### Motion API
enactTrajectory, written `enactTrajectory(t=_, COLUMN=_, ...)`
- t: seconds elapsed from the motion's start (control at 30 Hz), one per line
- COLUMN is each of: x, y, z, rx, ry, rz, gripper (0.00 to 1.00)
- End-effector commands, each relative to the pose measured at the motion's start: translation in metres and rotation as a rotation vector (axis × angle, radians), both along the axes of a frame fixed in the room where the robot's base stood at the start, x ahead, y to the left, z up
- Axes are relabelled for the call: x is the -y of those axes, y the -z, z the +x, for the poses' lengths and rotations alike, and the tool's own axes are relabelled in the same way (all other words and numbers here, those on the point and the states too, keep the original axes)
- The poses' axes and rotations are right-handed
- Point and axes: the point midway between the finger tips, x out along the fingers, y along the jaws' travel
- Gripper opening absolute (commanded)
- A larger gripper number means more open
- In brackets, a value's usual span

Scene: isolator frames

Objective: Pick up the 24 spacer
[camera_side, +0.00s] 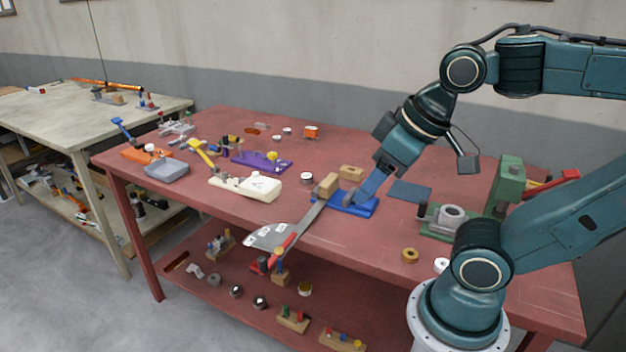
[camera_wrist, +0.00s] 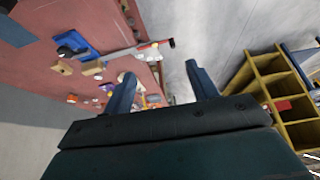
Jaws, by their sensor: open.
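No marking "24" can be read, so I cannot tell which part is the 24 spacer. Ring-like parts lie on the red table: a brass ring (camera_side: 410,255) and a white ring (camera_side: 441,265) near the front right edge. My gripper (camera_side: 362,194) is at the end of the lowered arm, in front of or over a blue pad (camera_side: 367,210); the exact height is unclear. In the wrist view my gripper (camera_wrist: 160,72) shows two blue fingers spread apart with nothing held between them.
Wooden blocks (camera_side: 328,185) and a flat metal tool (camera_side: 310,216) lie close to my gripper. A green press (camera_side: 506,185) and a grey vise-like fixture (camera_side: 448,220) stand to the right. Several tools crowd the table's left. Its front middle right is fairly clear.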

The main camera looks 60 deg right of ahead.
Motion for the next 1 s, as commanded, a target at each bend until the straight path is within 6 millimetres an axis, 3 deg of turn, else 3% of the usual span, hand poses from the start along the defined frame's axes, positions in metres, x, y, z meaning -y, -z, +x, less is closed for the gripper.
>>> enactTrajectory(t=0.27, x=0.001, y=-0.003, z=0.003, rx=-0.003, ry=-0.011, rz=-0.008, gripper=0.58)
enactTrajectory(t=0.47, x=0.006, y=-0.015, z=0.020, rx=-0.027, ry=-0.071, rz=-0.053, gripper=0.58)
enactTrajectory(t=1.0, x=0.053, y=-0.056, z=0.123, rx=-0.158, ry=-0.439, rz=-0.259, gripper=0.58)
